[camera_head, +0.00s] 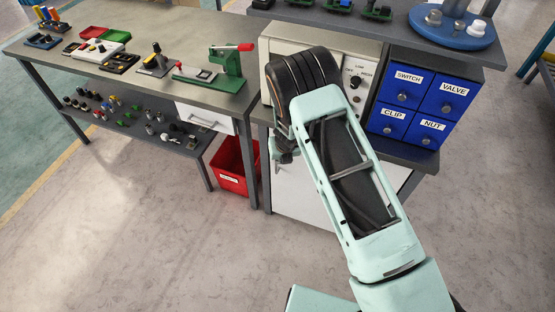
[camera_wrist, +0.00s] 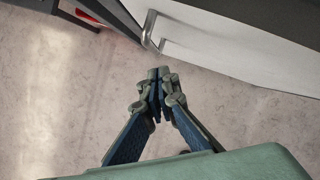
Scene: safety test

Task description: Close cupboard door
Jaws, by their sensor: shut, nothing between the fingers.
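The white cupboard door (camera_head: 298,192) shows low under the right-hand bench, partly hidden behind my arm. In the wrist view the door (camera_wrist: 235,42) fills the top right, with a metal bar handle (camera_wrist: 150,30) near its left end. I cannot tell how far the door stands open. My gripper (camera_wrist: 157,82) is shut and empty, with its fingertips below the handle in the picture and apart from it. In the head view, only a small dark part of my gripper (camera_head: 284,151) shows at the left edge of my arm, in front of the cupboard.
A red bin (camera_head: 230,168) stands on the floor left of the cupboard. A grey workbench (camera_head: 150,95) with tools and a white drawer (camera_head: 205,118) is at the left. Blue labelled drawers (camera_head: 410,105) and a cream appliance (camera_head: 362,85) sit above the cupboard. The front floor is clear.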

